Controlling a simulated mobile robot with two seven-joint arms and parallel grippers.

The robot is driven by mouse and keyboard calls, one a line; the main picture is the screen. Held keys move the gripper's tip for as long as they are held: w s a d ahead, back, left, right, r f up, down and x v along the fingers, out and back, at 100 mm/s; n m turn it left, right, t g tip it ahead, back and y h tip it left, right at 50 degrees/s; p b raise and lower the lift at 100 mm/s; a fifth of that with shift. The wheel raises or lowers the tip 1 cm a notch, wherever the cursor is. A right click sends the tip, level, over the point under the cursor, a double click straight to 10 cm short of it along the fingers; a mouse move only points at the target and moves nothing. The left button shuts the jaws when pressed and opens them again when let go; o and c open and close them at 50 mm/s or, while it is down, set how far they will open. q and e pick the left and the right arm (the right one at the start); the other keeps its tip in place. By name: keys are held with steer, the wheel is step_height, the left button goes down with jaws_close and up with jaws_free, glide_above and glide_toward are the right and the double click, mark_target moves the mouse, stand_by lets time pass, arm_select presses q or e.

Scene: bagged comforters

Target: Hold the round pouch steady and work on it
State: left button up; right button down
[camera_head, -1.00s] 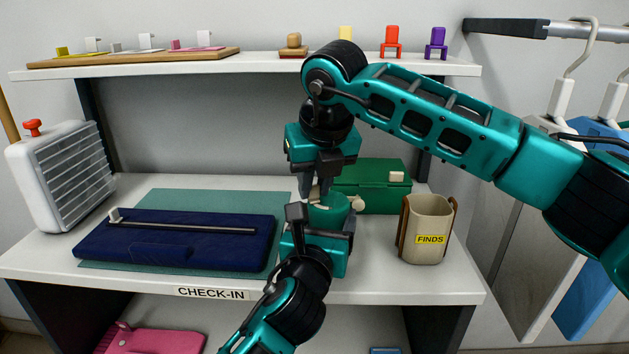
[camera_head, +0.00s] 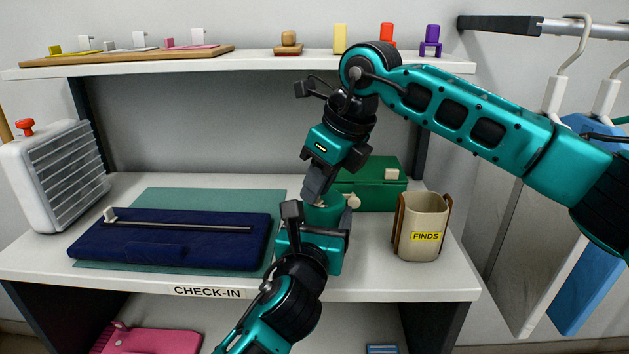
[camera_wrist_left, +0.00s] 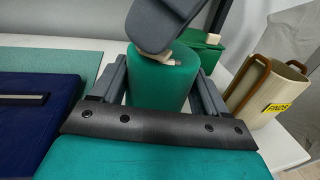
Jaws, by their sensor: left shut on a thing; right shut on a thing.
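The round pouch (camera_head: 324,212) is a green upright cylinder on the white shelf, partly hidden by my grippers. It also shows in the left wrist view (camera_wrist_left: 160,86), standing between my left gripper's two fingers. My left gripper (camera_head: 318,222) is shut on the pouch's sides from the front. My right gripper (camera_head: 315,190) comes down tilted over the pouch's top. Its dark fingers are shut at a small beige tab (camera_wrist_left: 167,60) at the top rim, mostly covered by the fingers. A beige knob (camera_head: 353,201) shows at the pouch's right.
A green box (camera_head: 372,190) stands close behind the pouch. A beige FINDS bin (camera_head: 422,226) is to the right. A navy flat case (camera_head: 170,240) lies on a teal mat (camera_head: 215,198) at left. An upper shelf (camera_head: 245,61) runs behind the right arm.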

steer(key=n, duration=0.2)
steer(key=d+n+g, duration=0.1)
steer(key=n, duration=0.1)
steer(key=n+g, duration=0.1)
steer(key=n, duration=0.1)
steer(key=shift+d+y, duration=0.25)
steer(key=shift+y, duration=0.05)
steer(key=shift+n, duration=0.3)
steer(key=c, duration=1)
jaws_free()
steer(key=shift+o, duration=0.2)
steer(key=v, duration=1.2)
steer(key=shift+w, duration=0.15)
